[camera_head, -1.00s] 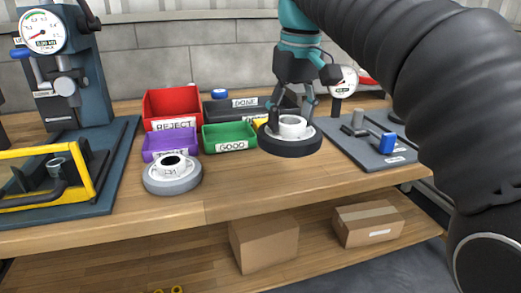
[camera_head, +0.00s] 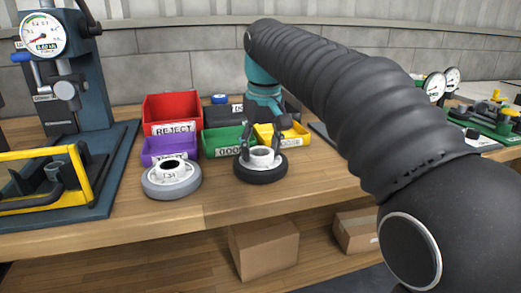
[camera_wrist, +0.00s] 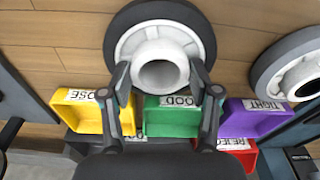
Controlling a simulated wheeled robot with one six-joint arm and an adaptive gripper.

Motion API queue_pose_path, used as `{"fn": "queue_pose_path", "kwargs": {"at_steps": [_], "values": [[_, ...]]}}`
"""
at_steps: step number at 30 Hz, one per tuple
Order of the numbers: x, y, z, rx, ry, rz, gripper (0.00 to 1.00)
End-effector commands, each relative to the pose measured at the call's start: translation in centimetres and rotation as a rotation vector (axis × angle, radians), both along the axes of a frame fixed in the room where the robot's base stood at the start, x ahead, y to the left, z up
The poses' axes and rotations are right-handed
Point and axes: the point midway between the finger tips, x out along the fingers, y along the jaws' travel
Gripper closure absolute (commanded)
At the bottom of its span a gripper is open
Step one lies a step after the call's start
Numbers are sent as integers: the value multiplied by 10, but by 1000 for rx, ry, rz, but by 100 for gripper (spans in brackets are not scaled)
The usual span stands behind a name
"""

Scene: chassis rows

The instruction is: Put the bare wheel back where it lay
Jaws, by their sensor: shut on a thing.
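A wheel with a black tyre and a white hub (camera_head: 261,157) is held by my gripper (camera_head: 264,143) in front of the green and yellow bins. In the wrist view the two fingers of my gripper (camera_wrist: 160,78) are shut on the raised hub collar of the black-tyred wheel (camera_wrist: 133,45), whose bore is empty. The wheel looks level and low over the workbench (camera_head: 222,200); I cannot tell whether it touches. A second wheel, with a grey tyre and white hub (camera_head: 171,182), lies on the bench to its left, clear of it.
Behind stand a red REJECT bin (camera_head: 172,107), a purple bin (camera_head: 169,150), a green GOOD bin (camera_head: 222,138) and a yellow bin (camera_head: 297,136). A press with a gauge (camera_head: 75,70) and a yellow-framed guard (camera_head: 45,150) stand left. Bare bench lies in front and right of the held wheel.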

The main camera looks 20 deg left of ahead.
Motion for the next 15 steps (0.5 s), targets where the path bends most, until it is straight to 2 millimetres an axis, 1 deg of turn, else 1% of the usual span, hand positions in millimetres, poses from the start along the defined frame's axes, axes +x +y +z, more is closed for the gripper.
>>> {"fn": "queue_pose_path", "kwargs": {"at_steps": [6, 10, 11, 12, 13, 15], "values": [[0, 0, 1, 1, -2, 0, 99], [0, 0, -2, 1, -2, 0, 99], [0, 0, -2, 1, -1, 0, 31], [0, 0, -2, 1, -1, 0, 21], [0, 0, -2, 1, -1, 0, 14], [0, 0, -2, 1, -1, 0, 14]]}}
